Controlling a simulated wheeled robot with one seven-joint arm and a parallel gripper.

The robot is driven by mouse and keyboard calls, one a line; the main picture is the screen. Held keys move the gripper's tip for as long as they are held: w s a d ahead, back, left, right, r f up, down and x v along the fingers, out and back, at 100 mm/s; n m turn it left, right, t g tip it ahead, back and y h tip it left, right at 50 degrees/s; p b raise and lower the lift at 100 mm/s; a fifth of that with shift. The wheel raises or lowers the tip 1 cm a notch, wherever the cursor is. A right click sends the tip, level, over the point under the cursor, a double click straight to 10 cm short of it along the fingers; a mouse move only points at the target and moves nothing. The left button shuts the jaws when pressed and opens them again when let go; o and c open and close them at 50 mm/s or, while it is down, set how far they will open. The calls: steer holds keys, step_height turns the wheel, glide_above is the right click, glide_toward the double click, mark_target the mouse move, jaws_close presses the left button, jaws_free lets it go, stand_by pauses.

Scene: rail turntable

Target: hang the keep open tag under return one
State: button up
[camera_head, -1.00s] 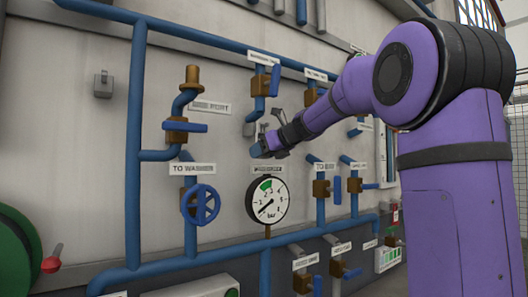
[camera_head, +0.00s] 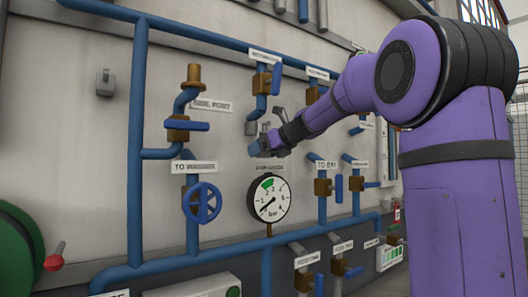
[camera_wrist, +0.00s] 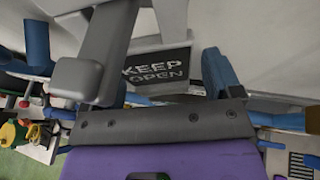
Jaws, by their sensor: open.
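The keep open tag (camera_wrist: 158,68) is a dark plate with white lettering and a grey part above it. It shows upright in the wrist view, just beyond and between the parts of my gripper (camera_wrist: 150,60). A grey finger covers its left side. I cannot tell whether a finger touches it. In the head view my gripper (camera_head: 268,136) is open close to the panel, above the gauge. The tag cannot be made out there. A white label (camera_head: 265,56) sits over a blue-handled valve (camera_head: 263,82) above my gripper; its small text is unclear, so I cannot confirm it reads return one.
Blue pipes (camera_head: 136,130) cross the panel. The pressure gauge (camera_head: 269,199) is below my gripper. A blue handwheel (camera_head: 202,203) and side port valve (camera_head: 178,127) are to the left. Several more valves stand close on the right. An empty-looking grey hook (camera_head: 104,83) is at upper left.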

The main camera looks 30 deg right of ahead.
steer(key=v, duration=1.1)
steer(key=s+a+f+n+g, duration=0.5)
steer(key=s+a+f+n, duration=0.75)
steer(key=a+n, duration=0.2)
steer(key=s+a+f+n+g+h, duration=0.1)
steer(key=s+a+f+n+h, duration=0.1)
steer(key=s+f+n, duration=0.5)
steer(key=s+a+f+n+g+h, duration=0.1)
steer(key=s+f+n+h, duration=0.1)
steer(key=s+f+n, duration=0.6)
steer(key=f+n, duration=0.1)
steer(key=n, duration=0.2)
steer(key=shift+a+f+g, duration=0.25)
steer(key=shift+a+g, duration=0.05)
steer(key=shift+a, duration=0.1)
